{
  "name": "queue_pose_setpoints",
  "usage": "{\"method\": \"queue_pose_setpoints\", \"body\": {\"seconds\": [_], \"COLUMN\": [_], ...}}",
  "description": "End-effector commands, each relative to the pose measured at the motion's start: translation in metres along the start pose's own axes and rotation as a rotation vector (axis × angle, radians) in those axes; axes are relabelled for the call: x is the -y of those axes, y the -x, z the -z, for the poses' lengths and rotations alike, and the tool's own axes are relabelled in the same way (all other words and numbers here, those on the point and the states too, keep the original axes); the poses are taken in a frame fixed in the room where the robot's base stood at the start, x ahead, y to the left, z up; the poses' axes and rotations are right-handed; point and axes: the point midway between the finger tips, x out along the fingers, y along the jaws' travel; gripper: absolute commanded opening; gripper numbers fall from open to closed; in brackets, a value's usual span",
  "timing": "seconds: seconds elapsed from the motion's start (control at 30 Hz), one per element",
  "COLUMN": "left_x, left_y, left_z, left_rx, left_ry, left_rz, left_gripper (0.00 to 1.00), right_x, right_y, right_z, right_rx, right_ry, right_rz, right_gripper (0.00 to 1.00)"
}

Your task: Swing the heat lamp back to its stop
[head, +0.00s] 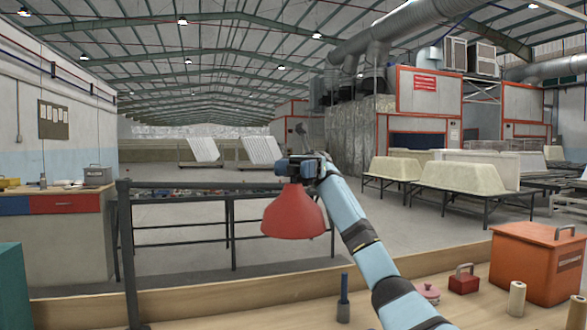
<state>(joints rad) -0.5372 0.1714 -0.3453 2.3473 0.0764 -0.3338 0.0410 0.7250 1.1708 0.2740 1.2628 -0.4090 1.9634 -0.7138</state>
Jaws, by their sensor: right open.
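The heat lamp's red cone shade (293,213) hangs near the middle of the head view. Its dark swing arm (190,186) runs level from an upright dark post (128,250) at the left. My right gripper (291,169) is open at the top of the shade, at the outer end of the swing arm. Its fingers are small and partly hidden, so I cannot tell whether they touch the lamp. The lamp's stop cannot be made out. My left gripper is not in view.
A wooden bench (471,304) in front holds an orange box (538,262), a small red block with a handle (464,281), a pink lidded pot (428,292) and a tan roll (516,299). A dark blue upright tool (344,298) stands near my right arm. Tub shells stand beyond.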

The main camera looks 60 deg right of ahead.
Motion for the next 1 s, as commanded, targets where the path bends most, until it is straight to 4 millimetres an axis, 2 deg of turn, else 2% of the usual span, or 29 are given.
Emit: {"method": "queue_pose_setpoints", "body": {"seconds": [0.13,0.23,0.33,0.57,0.8,1.0], "left_x": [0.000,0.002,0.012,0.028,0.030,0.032], "left_y": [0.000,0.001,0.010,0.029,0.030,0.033], "left_z": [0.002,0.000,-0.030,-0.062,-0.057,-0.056], "left_rx": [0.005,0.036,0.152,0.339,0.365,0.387], "left_ry": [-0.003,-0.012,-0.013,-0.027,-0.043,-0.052], "left_rz": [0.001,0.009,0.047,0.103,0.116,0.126], "left_gripper": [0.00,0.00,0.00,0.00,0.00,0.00], "right_x": [0.000,0.000,-0.001,-0.001,0.000,0.000], "right_y": [0.000,0.000,0.000,0.000,0.000,0.000], "right_z": [-0.006,-0.021,-0.042,-0.094,-0.146,-0.180], "right_rx": [-0.001,-0.002,-0.002,0.000,0.001,0.001], "right_ry": [0.001,0.004,0.004,0.005,0.005,0.003], "right_rz": [-0.001,-0.001,-0.001,-0.001,-0.002,0.000], "right_gripper": [0.60,0.60,0.60,0.60,0.60,0.60]}}
